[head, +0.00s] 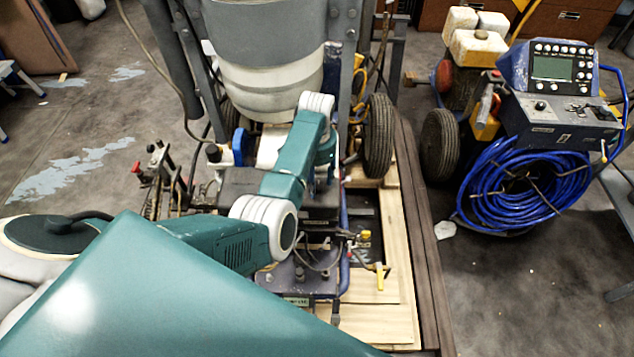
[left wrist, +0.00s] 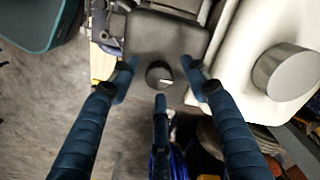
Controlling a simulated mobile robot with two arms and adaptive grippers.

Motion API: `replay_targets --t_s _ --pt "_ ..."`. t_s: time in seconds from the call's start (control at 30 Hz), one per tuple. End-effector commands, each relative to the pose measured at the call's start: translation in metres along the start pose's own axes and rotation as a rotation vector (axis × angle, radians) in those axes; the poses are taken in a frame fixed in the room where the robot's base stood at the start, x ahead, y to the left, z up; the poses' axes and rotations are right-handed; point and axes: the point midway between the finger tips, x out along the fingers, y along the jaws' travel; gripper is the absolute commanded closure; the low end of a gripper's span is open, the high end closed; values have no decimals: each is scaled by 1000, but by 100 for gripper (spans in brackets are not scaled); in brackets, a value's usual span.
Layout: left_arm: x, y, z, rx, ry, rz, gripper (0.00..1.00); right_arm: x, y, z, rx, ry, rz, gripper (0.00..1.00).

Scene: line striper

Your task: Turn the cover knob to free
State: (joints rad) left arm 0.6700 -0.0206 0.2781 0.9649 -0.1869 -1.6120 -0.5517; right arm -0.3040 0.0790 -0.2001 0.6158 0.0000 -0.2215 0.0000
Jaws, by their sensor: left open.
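The cover knob (left wrist: 158,74) is a small dark round knob with a white mark, seen in the left wrist view. It sits on a dark grey box-like cover (left wrist: 167,35). My left gripper (left wrist: 160,68) is open, with one blue finger on each side of the knob in the picture. Gaps show between the fingertips and the knob, so it is not gripped. A dark blue part stands below the knob, between the fingers. In the head view my left arm reaches over the line striper, and I cannot make out the knob there. My right gripper is not in view.
The striper's large grey bucket (head: 262,50) stands behind my arm, with a black wheel (head: 378,137) beside it. Wooden boards (head: 400,322) lie under the machine. A machine with a screen (head: 551,68) and a coiled blue hose (head: 520,185) stands at right. Open floor lies left.

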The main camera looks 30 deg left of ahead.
Motion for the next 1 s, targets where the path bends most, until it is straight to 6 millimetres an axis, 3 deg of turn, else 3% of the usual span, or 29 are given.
replay_targets --t_s 0.17,0.43,0.67,1.0 --pt "12 0 0 0 0 0 54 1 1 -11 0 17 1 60" --pt "14 0 0 0 0 0 54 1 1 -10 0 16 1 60" --pt "14 -1 1 -1 -1 -1 97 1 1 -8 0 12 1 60" --pt "13 -2 2 25 -5 -4 99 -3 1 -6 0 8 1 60"
